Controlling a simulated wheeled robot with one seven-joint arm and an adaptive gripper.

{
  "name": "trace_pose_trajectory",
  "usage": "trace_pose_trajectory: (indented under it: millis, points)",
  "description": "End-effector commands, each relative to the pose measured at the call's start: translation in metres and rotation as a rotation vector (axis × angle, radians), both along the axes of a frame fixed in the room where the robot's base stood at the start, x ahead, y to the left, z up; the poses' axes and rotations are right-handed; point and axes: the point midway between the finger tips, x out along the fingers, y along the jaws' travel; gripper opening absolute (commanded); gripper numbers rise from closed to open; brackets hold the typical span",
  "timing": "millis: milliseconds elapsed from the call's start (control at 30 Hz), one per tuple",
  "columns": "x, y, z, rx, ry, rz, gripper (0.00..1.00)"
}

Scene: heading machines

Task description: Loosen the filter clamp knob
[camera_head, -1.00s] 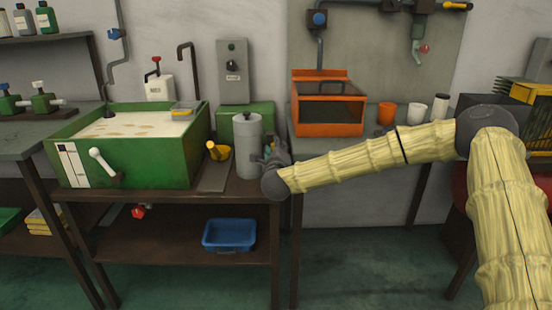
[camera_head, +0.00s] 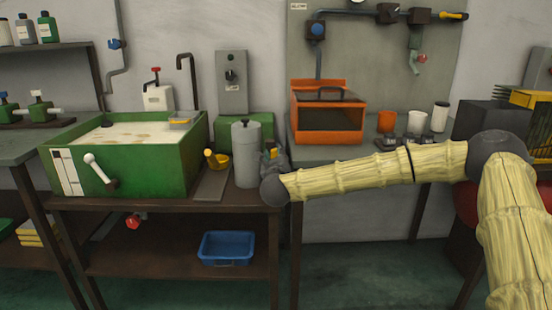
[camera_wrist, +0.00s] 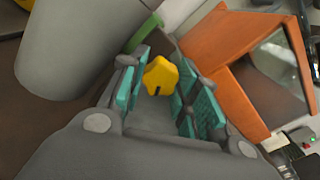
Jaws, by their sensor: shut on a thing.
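The yellow lobed filter clamp knob (camera_wrist: 160,77) sits between the teal pads of my gripper (camera_wrist: 160,84) in the wrist view. My gripper is shut on it. In the head view my gripper (camera_head: 272,157) is at the right side of the upright grey canister (camera_head: 246,158), partly hidden behind my own wrist. A small patch of yellow shows there between the fingers. The canister also shows in the wrist view as a big grey cylinder (camera_wrist: 75,45) close on the left of the fingers. What the knob is mounted on is hidden.
A blue bin (camera_head: 227,248) sits on the shelf below.

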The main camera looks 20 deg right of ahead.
Motion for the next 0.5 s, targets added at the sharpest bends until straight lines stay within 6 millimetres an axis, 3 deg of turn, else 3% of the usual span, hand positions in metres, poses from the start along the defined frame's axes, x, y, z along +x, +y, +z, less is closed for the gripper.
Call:
trace_pose_trajectory:
  millis: [200, 233, 267, 500]
  points:
    - [0.0000, 0.0022, 0.0010, 0.001, -0.001, 0.004, 0.07]
    - [0.0000, 0.0022, 0.0010, 0.001, -0.001, 0.004, 0.37]
    - [0.0001, 0.0022, 0.0011, 0.001, -0.001, 0.004, 0.42]
    - [-0.0004, -0.0008, 0.0011, 0.000, -0.001, 0.000, 0.42]
